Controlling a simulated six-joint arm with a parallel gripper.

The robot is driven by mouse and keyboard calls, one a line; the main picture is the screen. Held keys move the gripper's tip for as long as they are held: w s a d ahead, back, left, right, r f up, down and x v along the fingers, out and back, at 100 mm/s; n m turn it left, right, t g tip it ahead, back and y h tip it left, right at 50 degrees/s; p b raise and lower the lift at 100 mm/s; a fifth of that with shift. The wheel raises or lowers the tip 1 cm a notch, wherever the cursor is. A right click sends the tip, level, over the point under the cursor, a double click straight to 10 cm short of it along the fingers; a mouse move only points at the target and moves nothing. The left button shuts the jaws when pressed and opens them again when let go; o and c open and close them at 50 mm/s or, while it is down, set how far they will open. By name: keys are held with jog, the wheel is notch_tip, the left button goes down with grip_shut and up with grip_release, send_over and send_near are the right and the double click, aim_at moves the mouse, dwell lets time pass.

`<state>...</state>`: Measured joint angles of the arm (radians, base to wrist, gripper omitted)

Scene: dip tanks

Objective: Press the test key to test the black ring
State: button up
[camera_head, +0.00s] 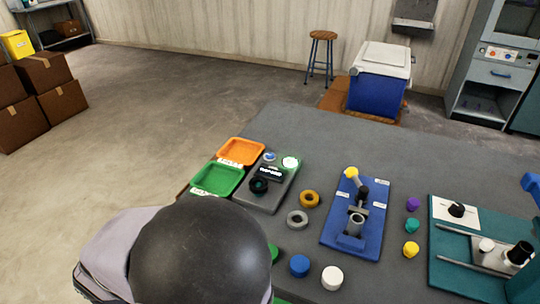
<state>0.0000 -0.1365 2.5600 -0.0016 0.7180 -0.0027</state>
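A grey test unit (287,188) lies on the table near its left edge. A dark ring (258,186), black with a slight green tint, sits on the unit's front left part. A small dark display with pale lettering (270,172) is behind the ring. A small blue round part (269,156) and a larger whitish disc with a green edge (291,162) are at the unit's back. I cannot tell for certain which is the test key. My arm's dark rounded link fills the lower left foreground; my gripper's fingers are not visible.
An orange tray (241,140) and a green tray (240,178) stand left of the unit. Orange (309,199) and grey (297,220) rings lie right of it. A blue fixture (345,242) and teal fixture (450,268) stand further right. The table's back is clear.

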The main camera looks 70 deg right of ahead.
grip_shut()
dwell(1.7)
